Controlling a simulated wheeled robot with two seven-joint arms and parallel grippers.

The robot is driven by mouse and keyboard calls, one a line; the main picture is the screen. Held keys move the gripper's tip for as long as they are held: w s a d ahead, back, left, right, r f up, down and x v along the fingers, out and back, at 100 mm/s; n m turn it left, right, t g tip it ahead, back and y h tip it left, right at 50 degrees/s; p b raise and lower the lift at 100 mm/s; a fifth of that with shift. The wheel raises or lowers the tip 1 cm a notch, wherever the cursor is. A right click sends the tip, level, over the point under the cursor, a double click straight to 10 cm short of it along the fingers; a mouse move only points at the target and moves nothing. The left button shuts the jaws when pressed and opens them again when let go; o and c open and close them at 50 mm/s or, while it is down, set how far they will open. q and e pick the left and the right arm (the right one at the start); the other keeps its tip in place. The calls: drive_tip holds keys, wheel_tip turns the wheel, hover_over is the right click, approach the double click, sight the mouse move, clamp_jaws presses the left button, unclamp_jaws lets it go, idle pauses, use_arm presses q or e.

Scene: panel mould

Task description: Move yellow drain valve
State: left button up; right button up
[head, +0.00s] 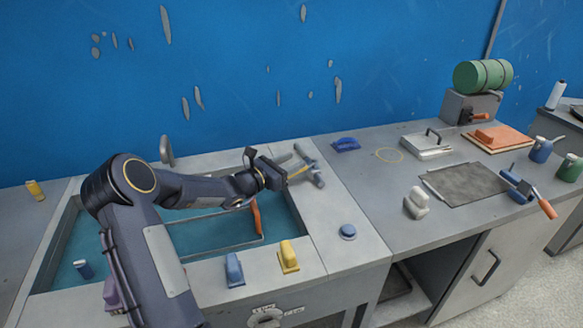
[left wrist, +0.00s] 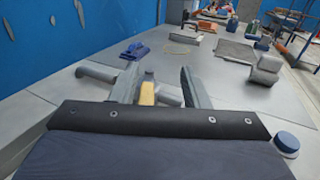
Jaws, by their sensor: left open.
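A grey pipe fitting with a yellow lever (head: 298,170), which looks like the yellow drain valve, is on the grey ledge right of the sink. In the left wrist view the yellow lever (left wrist: 147,93) stands between the fingers, with grey pipe (left wrist: 97,74) extending to the left behind them. My left gripper (head: 295,171) is open and reaches over the ledge at the valve. Its two fingers (left wrist: 160,84) also show apart in the left wrist view, and I cannot tell whether either touches the lever. My right gripper is not in view.
The blue-green sink (head: 205,231) lies under my left arm. A yellow block-like handle (head: 288,257) and a blue one (head: 234,269) stand on the front rim. A blue knob (head: 348,232), blue brush (head: 346,145) and grey block (head: 416,204) lie to the right.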

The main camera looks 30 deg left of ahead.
use_arm(q)
drive_tip(key=s+d+r+b, duration=0.1)
drive_tip(key=s+d+r, duration=0.6)
drive_tip(key=s, duration=0.3)
drive_tip(key=shift+r, duration=0.4)
